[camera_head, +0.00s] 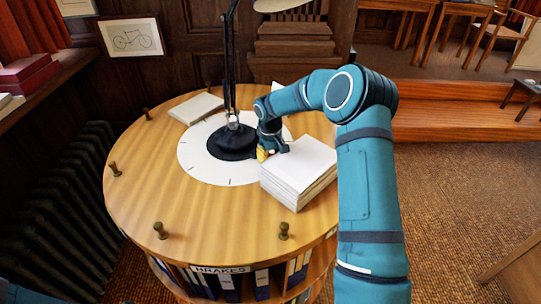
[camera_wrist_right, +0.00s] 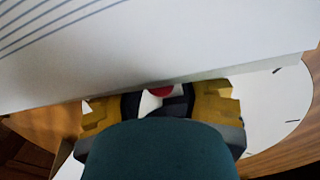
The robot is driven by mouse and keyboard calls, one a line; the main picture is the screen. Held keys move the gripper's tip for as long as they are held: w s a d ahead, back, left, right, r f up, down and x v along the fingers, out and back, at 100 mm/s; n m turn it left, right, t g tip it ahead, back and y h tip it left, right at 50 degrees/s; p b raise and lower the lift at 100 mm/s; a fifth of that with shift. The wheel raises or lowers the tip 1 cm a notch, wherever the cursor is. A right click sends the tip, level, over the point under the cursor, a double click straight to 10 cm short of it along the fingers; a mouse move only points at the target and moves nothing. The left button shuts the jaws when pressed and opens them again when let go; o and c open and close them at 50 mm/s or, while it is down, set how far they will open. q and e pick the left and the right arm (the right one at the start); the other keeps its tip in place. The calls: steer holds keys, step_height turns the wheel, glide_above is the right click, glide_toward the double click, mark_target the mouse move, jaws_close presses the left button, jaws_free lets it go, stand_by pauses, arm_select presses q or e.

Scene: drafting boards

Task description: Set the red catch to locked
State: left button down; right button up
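A small red piece (camera_wrist_right: 162,91), which may be the red catch, shows in the right wrist view. It lies between my yellow fingers, partly covered by a white edge; its setting cannot be read. In the head view I cannot make out the catch. My right gripper (camera_head: 263,154) is low over the round table, beside the black lamp base (camera_head: 232,142) and behind the white paper stack (camera_head: 300,168). In the wrist view my right gripper (camera_wrist_right: 158,105) has its fingers apart; I see no grip on the red piece. My left gripper is not in view.
The round wooden table (camera_head: 140,190) has a white marked disc (camera_head: 205,168) and several small brown pegs along its rim. A thin white pad (camera_head: 196,108) lies at the back left. The black lamp arm rises from the middle.

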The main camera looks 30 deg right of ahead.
steer(key=shift+o, duration=0.9)
steer(key=shift+d, duration=0.15)
steer(key=shift+w, duration=0.1)
steer(key=shift+r, duration=0.25)
step_height(320, 180, up, 12)
steer(key=shift+a+f, duration=0.25)
steer(key=shift+a, duration=0.15)
